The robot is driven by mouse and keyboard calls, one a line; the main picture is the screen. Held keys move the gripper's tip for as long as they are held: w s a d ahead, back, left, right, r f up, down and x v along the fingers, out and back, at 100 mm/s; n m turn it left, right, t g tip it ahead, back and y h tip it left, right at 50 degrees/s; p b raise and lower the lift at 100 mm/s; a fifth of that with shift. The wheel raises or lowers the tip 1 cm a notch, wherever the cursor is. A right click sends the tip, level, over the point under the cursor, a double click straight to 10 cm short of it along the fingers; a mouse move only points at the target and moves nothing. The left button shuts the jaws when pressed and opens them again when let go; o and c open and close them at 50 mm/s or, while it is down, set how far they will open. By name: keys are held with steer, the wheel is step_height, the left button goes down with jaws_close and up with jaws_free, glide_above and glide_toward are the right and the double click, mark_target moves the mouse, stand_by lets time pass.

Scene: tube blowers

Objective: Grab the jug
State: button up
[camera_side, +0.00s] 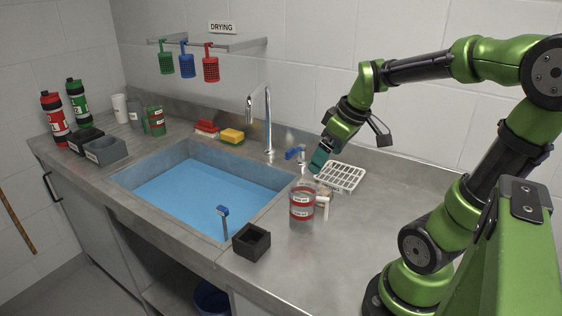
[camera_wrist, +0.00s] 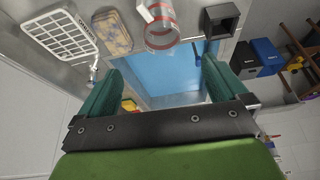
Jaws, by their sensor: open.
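The jug (camera_side: 302,207) is clear with red bands and a white handle on its right. It stands upright on the steel counter just right of the sink in the side view. It also shows at the top middle of the wrist view (camera_wrist: 158,27), cut off by the frame edge. My gripper (camera_side: 318,160) is above and behind the jug in the side view, apart from it. In the wrist view my gripper's teal fingers (camera_wrist: 162,72) are spread wide with nothing between them. The jug lies beyond the fingertips.
A white rack (camera_side: 340,177) lies behind the jug, and a black open box (camera_side: 251,243) sits in front-left. A tan block (camera_wrist: 113,32) lies beside the jug. The faucet (camera_side: 268,125) rises behind the blue-filled sink (camera_side: 127,180). The counter to the jug's right looks clear.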

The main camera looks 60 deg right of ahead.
mark_target(303, 195)
steer(key=x, duration=1.5)
steer(key=shift+w+a+f, duration=0.15)
steer(key=shift+w+f, duration=0.05)
steer(key=shift+f, duration=0.05)
steer(key=shift+c, duration=0.2)
steer(key=c, duration=1)
steer(key=shift+c, duration=0.2)
